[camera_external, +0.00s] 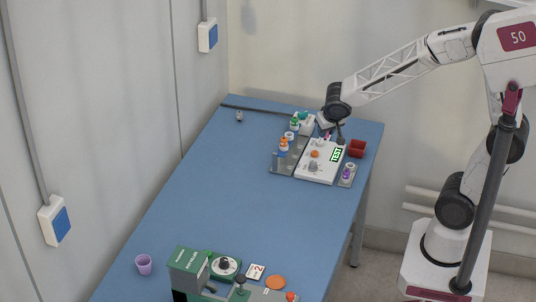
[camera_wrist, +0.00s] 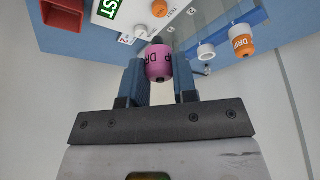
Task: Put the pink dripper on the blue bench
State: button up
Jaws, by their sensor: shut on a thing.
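The pink dripper (camera_wrist: 158,64), a small bottle with dark lettering, is between the two blue fingers of my gripper (camera_wrist: 159,60) in the wrist view. My gripper (camera_external: 333,131) is shut on it, over the far end of the blue bench (camera_external: 225,185), at the back of the white panel (camera_external: 318,174). In the external view the dripper is too small and covered to make out well. I cannot tell whether its lower end is clear of the rack.
An orange dripper (camera_wrist: 242,42) and a white one (camera_wrist: 206,51) stand beside my gripper. A red open box (camera_external: 357,148) is right of the panel. A purple cup (camera_external: 144,265) and a green machine (camera_external: 188,270) stand at the near end. The bench's middle is clear.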

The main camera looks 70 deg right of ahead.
jog(key=shift+s+a, duration=0.15)
jog(key=shift+s, duration=0.55)
jog(key=shift+w, duration=0.15)
jog(key=w+d+f, duration=0.1)
jog(key=w+d, duration=0.3)
jog(key=w, duration=0.5)
jog(key=w+d+f, duration=0.1)
jog(key=w+d, duration=0.2)
jog(key=w, duration=0.6)
jog(key=w+d+f, duration=0.1)
jog(key=w+d, duration=0.3)
jog(key=w, duration=0.5)
jog(key=shift+w+d+f, duration=0.3)
jog(key=shift+w+f, duration=0.1)
jog(key=shift+f, duration=0.15)
jog(key=shift+f, duration=3)
